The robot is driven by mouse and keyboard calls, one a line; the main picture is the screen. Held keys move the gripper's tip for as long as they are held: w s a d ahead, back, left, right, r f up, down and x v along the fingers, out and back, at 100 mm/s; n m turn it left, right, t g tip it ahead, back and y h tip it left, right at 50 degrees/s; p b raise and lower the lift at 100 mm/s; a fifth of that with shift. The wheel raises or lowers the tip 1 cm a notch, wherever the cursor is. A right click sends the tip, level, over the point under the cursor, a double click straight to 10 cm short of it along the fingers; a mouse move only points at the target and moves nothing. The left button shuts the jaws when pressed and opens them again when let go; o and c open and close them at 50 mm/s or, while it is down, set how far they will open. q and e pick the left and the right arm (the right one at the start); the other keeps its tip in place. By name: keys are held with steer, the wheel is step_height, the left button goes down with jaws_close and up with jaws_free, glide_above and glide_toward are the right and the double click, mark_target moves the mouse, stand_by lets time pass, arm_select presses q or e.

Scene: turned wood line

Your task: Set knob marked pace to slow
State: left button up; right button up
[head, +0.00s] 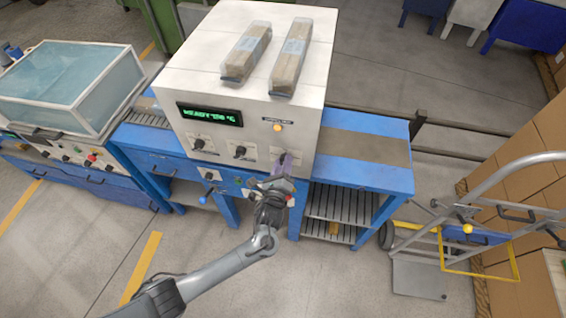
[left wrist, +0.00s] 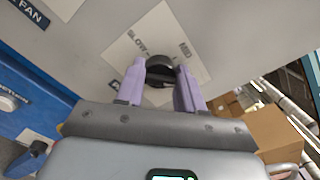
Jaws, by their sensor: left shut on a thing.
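The black knob (left wrist: 158,66) sits on a white dial plate (left wrist: 165,28) on the machine's front; the plate reads SLOW and MID, and its other marks are hidden. My left gripper (head: 284,166) is at the rightmost dial of the light grey machine (head: 185,77). In the left wrist view its purple fingers (left wrist: 160,77) are shut on the knob, one on each side. The knob's pointer cannot be made out. A dark name label beside the plate is mostly covered by a finger. My right gripper is not in view.
Two more knobs, the left one (head: 198,143) and the middle one (head: 240,152), are on the same front, below a green display (head: 210,115). Two wrapped wood packs (head: 291,58) lie on top. A hand truck (head: 465,235) stands at the right. Floor in front is clear.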

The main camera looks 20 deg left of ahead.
arm_select(q)
steer(key=n, duration=0.9)
steer(key=n+b, duration=0.1)
steer(key=n, duration=1.7)
steer(key=shift+d+f, duration=0.15)
steer(key=shift+f, duration=0.2)
steer(key=o, duration=1)
steer(key=shift+o, duration=0.2)
